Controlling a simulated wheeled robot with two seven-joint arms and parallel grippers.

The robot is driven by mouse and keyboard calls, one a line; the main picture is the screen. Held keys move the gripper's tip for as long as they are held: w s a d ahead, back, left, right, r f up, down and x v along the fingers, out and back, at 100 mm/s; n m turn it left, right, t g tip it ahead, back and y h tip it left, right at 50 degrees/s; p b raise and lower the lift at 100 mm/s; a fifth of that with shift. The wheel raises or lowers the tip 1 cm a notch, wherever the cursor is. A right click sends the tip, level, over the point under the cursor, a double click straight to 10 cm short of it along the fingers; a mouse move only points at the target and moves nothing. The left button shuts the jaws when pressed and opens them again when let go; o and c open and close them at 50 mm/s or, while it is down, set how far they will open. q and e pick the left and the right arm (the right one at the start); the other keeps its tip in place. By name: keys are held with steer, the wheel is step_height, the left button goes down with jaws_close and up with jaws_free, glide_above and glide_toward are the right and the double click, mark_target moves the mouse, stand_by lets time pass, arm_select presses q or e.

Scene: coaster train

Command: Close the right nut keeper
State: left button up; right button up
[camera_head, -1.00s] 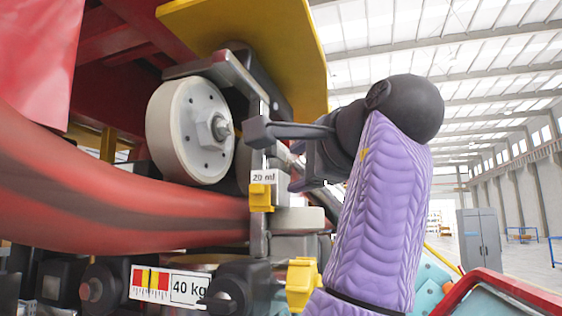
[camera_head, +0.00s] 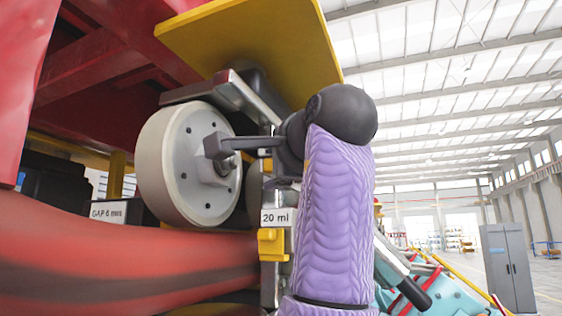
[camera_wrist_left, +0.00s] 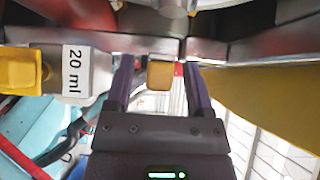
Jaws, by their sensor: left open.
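My left gripper (camera_head: 215,147) is open in front of the pale wheel (camera_head: 155,165), with a dark finger across its hub. The finger covers much of the hub nut (camera_head: 222,168). In the left wrist view the two fingers of my left gripper (camera_wrist_left: 158,64) are apart, and a small yellow block (camera_wrist_left: 160,76) shows between them. I cannot tell whether it is the right nut keeper or whether the fingers touch it. My purple arm hides what lies behind the wrist. My right gripper is not in view.
A yellow plate (camera_head: 245,45) overhangs the wheel. A white label (camera_head: 276,217) reading 20 ml and a yellow clip (camera_head: 271,245) sit below my gripper. A thick red rail (camera_head: 110,265) runs under the wheel. Open hall lies at the right.

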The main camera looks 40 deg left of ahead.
arm_select(q)
steer(key=shift+w+a+f, duration=0.1)
steer(key=shift+w+a, duration=0.05)
steer(key=shift+w, duration=0.05)
steer(key=c, duration=0.6)
steer(key=shift+s, duration=0.1)
jaws_close()
stand_by(0.4)
